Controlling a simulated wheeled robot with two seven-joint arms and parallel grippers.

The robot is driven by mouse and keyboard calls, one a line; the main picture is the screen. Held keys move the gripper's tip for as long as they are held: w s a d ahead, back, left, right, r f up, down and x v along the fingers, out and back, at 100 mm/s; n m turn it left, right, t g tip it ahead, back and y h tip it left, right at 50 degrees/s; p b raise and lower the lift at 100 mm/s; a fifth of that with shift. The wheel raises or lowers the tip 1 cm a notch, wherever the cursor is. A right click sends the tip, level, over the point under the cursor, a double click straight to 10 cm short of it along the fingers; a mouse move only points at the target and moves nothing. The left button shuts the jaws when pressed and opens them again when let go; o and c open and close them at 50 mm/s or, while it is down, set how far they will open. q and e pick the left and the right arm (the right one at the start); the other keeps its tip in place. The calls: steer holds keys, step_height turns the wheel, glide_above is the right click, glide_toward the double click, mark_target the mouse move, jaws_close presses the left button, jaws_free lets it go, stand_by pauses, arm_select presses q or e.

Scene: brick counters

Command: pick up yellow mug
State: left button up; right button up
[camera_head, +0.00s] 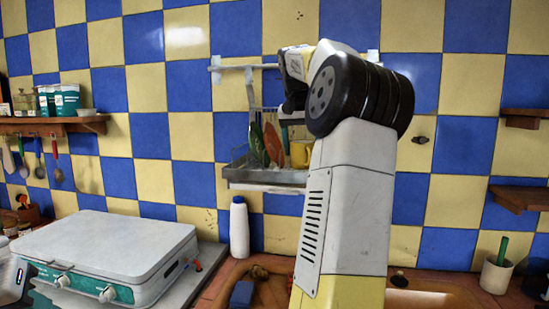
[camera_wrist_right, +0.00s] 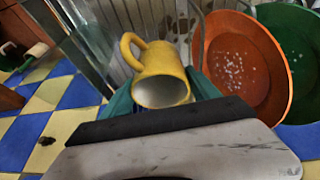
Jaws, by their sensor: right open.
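The yellow mug (camera_head: 301,153) stands in the wall-mounted dish rack (camera_head: 262,176), partly hidden behind my right arm in the head view. In the right wrist view the yellow mug (camera_wrist_right: 160,78) shows close up, its handle to the upper left and its pale round opening towards the camera. My right gripper (camera_head: 292,108) is open, in front of and above the rack near the mug. My left gripper is not in view.
An orange plate (camera_wrist_right: 243,65) and a green plate (camera_wrist_right: 292,60) stand right of the mug in the wrist view. Below the rack is a white bottle (camera_head: 239,228). A white-lidded stove (camera_head: 105,243) sits at left. A shelf (camera_head: 55,122) holds jars.

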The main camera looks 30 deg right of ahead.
steer(key=c, duration=1.2)
